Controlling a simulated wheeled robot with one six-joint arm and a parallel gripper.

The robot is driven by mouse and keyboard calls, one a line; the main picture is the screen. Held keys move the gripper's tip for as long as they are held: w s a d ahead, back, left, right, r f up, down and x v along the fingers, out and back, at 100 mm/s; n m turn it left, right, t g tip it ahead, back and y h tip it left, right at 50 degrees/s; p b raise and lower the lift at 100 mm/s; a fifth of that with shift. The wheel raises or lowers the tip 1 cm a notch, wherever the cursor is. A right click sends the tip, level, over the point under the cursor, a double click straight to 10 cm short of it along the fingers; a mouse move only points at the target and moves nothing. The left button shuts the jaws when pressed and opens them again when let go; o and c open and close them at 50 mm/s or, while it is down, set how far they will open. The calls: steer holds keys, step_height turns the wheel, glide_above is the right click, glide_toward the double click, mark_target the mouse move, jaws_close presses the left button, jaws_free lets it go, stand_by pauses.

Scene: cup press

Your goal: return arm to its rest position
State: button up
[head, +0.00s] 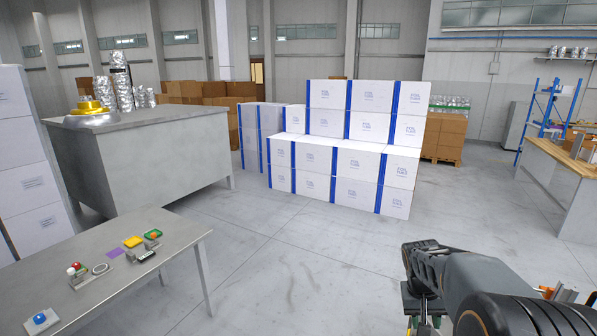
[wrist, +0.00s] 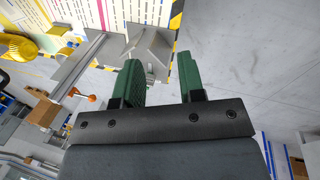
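My arm reaches in from the lower right of the head view. My gripper is low in that view, partly hidden behind my own arm links. In the wrist view my gripper (wrist: 163,85) shows two green fingers standing apart with a clear gap between them. Nothing is held between them. Behind the fingers a grey angled metal piece (wrist: 150,52) and a yellow-black striped edge show; I cannot tell how far away they are.
A grey table (head: 120,275) at the lower left carries a blue button (head: 40,318) and several small coloured devices. A larger grey bench (head: 150,165) stands behind it. White boxes (head: 335,160) are stacked ahead. A wooden workbench (head: 560,175) is at right. The floor between is clear.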

steer(key=s+a+r+n+t+y+b, duration=0.1)
steer(key=s+a+r+t, duration=0.1)
steer(key=s+a, duration=0.3)
steer(key=s+a+r+n+t+y+b, duration=0.1)
steer(key=s+a+r+n+t, duration=0.1)
steer(key=s+a, duration=0.4)
steer(key=a+t, duration=0.1)
steer(key=a, duration=0.2)
steer(key=shift+s+a+r+t, duration=0.2)
steer(key=shift+a+r+t, duration=0.1)
steer(key=shift+r, duration=0.1)
